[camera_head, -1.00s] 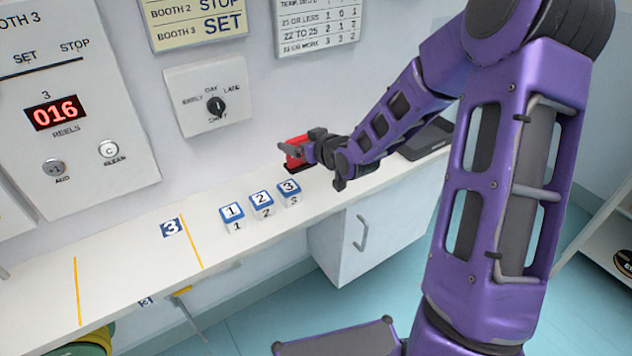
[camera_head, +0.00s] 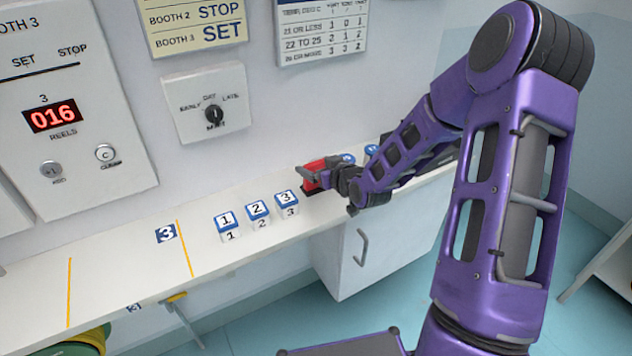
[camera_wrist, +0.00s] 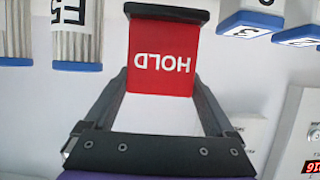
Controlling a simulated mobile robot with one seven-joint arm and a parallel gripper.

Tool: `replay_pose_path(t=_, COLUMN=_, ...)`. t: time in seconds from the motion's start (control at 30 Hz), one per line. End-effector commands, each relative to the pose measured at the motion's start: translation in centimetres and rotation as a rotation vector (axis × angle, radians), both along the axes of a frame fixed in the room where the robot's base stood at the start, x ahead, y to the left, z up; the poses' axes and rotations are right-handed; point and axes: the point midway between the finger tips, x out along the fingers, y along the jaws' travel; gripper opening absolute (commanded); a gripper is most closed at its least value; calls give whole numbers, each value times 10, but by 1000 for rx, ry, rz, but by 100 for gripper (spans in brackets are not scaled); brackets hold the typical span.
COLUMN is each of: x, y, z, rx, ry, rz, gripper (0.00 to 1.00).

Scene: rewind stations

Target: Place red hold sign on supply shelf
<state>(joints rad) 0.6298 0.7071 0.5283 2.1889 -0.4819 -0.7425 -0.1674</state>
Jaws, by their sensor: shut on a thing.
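The red hold sign (camera_head: 314,172) is a small red block with a dark base, at the back of the long white shelf (camera_head: 120,270) along the wall. In the wrist view the sign (camera_wrist: 163,55) shows the word HOLD upside down, with its dark base at the top. My gripper (camera_wrist: 162,80) is shut on the sign, one finger at each side. In the head view my gripper (camera_head: 328,176) partly hides it. The sign's base is at or just above the shelf surface; I cannot tell if it touches.
Numbered blocks 1 (camera_head: 229,226), 2 (camera_head: 258,213) and 3 (camera_head: 287,204) stand left of the sign. Blue-topped items (camera_head: 371,150) stand behind my arm. White ribbed items (camera_wrist: 77,35) show in the wrist view.

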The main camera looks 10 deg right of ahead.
Motion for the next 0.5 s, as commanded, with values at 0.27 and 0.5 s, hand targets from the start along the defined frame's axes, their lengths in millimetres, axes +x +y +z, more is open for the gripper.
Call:
replay_pose_path(t=0.27, x=0, y=0, z=-38, rx=1, ry=0, rz=0, gripper=29)
replay_pose_path(t=0.5, x=0, y=0, z=-41, rx=0, ry=-1, rz=0, gripper=29)
